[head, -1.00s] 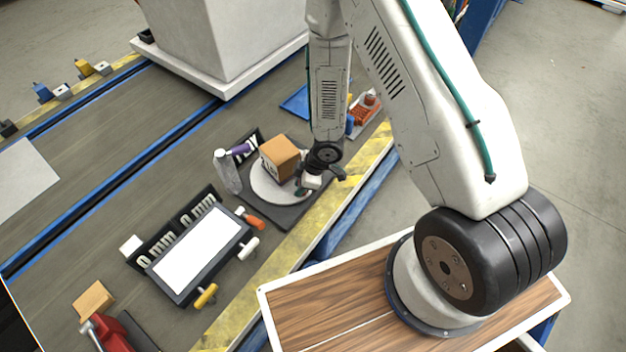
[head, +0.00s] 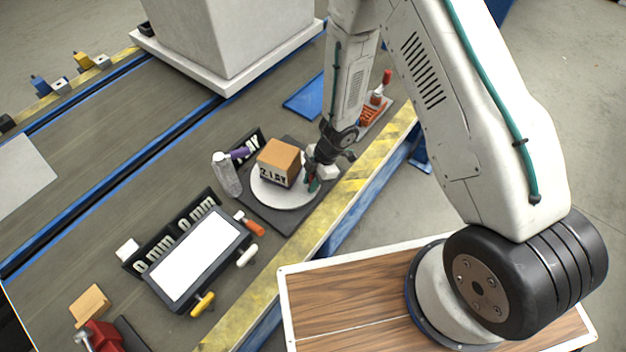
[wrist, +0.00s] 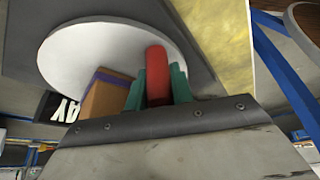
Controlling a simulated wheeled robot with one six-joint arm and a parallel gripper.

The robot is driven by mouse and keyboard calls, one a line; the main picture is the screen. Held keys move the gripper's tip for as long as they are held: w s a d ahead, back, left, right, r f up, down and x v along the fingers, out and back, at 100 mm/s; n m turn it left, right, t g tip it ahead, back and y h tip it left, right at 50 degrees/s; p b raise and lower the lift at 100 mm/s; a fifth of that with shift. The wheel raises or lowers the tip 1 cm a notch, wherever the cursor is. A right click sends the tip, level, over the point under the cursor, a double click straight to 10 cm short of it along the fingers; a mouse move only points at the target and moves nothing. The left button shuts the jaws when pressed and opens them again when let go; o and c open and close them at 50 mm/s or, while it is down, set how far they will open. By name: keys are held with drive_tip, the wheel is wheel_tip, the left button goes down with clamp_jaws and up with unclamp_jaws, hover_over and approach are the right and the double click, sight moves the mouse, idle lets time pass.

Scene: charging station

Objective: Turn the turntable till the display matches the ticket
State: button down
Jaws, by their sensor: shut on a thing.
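The turntable is a pale round disc (head: 285,200) on a dark square base (head: 285,222). A brown box (head: 279,158) sits on it, with dark lettering like "2 1AY" on its front face. A black display (head: 251,144) behind it shows white letters ending in "AY", partly hidden. In the wrist view, the display (wrist: 58,107) and box (wrist: 106,94) are partly covered. My gripper (head: 314,184) is at the disc's right edge. In the wrist view its green fingers (wrist: 157,88) are shut on a red upright peg (wrist: 156,68) at the disc. I cannot identify a separate ticket.
A white-faced panel (head: 199,262) with handles and "0 mm" displays lies nearer. A blue plate (head: 305,98) and a red item (head: 371,115) lie behind. A yellow-striped edge (head: 345,200) bounds the bench.

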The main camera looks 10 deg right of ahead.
drive_tip(key=shift+w+d+n, duration=0.15)
drive_tip(key=shift+w+n, duration=0.1)
drive_tip(key=shift+n, duration=0.05)
drive_tip(key=shift+w, duration=0.1)
idle(0.4)
drive_tip(key=c, duration=1.2)
unclamp_jaws()
drive_tip(key=v, duration=0.7)
drive_tip(key=shift+d+r, duration=0.2)
drive_tip(key=shift+r, duration=0.15)
drive_tip(key=shift+w, duration=0.15)
